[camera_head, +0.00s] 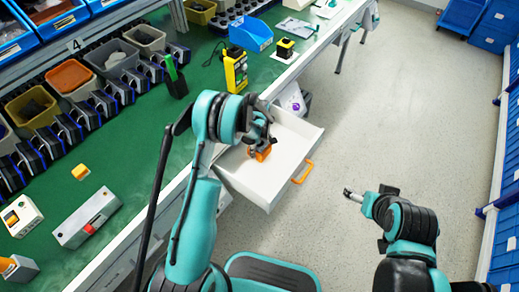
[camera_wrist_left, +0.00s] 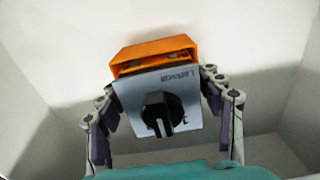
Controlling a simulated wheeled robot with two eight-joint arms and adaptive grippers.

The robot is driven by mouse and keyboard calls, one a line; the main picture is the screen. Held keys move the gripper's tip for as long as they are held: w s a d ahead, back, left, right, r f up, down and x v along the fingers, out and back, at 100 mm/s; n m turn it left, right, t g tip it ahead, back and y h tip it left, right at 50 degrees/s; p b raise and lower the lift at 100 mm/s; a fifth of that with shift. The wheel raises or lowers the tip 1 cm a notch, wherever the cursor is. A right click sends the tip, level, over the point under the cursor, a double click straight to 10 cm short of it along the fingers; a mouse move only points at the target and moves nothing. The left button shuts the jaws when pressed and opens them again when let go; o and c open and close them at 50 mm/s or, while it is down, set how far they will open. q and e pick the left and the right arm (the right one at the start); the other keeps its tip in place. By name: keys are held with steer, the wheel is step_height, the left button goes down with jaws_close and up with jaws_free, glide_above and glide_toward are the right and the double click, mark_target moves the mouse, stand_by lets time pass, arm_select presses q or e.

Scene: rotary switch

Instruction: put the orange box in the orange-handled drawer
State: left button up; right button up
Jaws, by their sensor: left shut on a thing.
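The orange box (camera_wrist_left: 155,52) has a grey front plate with a black rotary knob. It also shows in the head view (camera_head: 262,154). My left gripper (camera_wrist_left: 160,110) is shut on it, one finger on each side. My left gripper (camera_head: 260,140) holds the box inside the open white drawer (camera_head: 240,181). The drawer has an orange handle (camera_head: 303,172) on its front. I cannot tell whether the box touches the drawer floor. My right gripper (camera_head: 349,193) is apart from the drawer, over the floor at the right, and too small to read.
The green bench (camera_head: 120,179) carries a yellow device (camera_head: 235,69), a blue bin (camera_head: 250,34) and a grey box with a red part (camera_head: 87,218). A small orange-yellow block (camera_head: 81,172) lies on it. The floor at the right is clear.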

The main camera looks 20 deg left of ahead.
arm_select(q)
steer(key=o, duration=1.1)
steer(key=shift+f, duration=0.15)
steer(key=shift+o, duration=0.2)
step_height(320, 180, up, 12)
steer(key=p, duration=0.4)
steer(key=shift+r, duration=0.2)
steer(key=s+r+m+t, duration=0.25)
steer(key=s+r, duration=0.35)
steer(key=r, duration=0.4)
steer(key=s+r+m+t, duration=0.1)
steer(key=s+r+m, duration=0.35)
steer(key=r, duration=0.55)
steer(key=s+r+m+t, duration=0.1)
steer(key=s+m+t, duration=0.1)
steer(key=s, duration=0.6)
steer(key=s+d+r+m+t, duration=0.1)
steer(key=s+r+m, duration=0.1)
steer(key=s+m, duration=0.3)
steer(key=s, duration=0.3)
steer(key=shift+s+t, duration=0.15)
steer(key=shift+t, duration=0.2)
